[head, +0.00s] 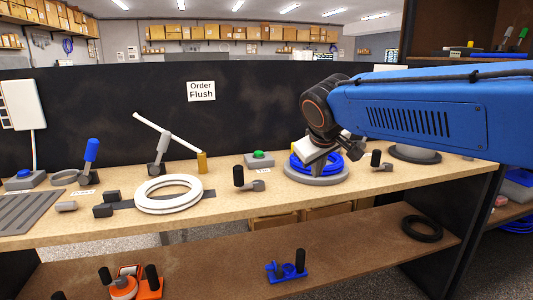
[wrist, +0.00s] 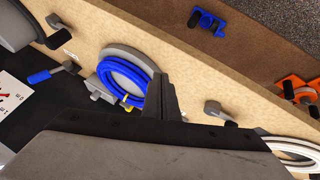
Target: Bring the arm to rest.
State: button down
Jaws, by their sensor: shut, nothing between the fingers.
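My blue arm (head: 430,110) reaches in from the right in the head view. My gripper (head: 317,168) points down at the blue tubing coil (head: 338,170), which lies on a grey round base (head: 318,178) on the bench. In the wrist view my gripper (wrist: 168,85) shows as dark fingers shut together with nothing between them. The blue coil (wrist: 122,72) lies just left of the fingers there. Whether the fingers touch the coil or its base I cannot tell.
A white coil (head: 168,194), a black-knobbed lever (head: 240,180) and a green button box (head: 259,159) stand on the bench (head: 250,212) left of my gripper. Another black-knobbed lever (head: 376,160) stands to its right. A dark partition (head: 110,95) rises behind.

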jog(key=s+d+f+m+g, duration=0.1)
jog(key=s+d+f+m, duration=0.1)
jog(key=s+d+f, duration=0.3)
jog(key=s+d+f+m, duration=0.2)
jog(key=s+d+f, duration=0.3)
jog(key=s, duration=0.9)
jog(key=s+d+f+m+g+y, duration=0.1)
jog(key=s+d+f, duration=0.4)
jog(key=s+f, duration=0.4)
jog(key=shift+s+d+m+g, duration=0.15)
jog(key=shift+s+m+g, duration=0.15)
jog(key=shift+m, duration=0.1)
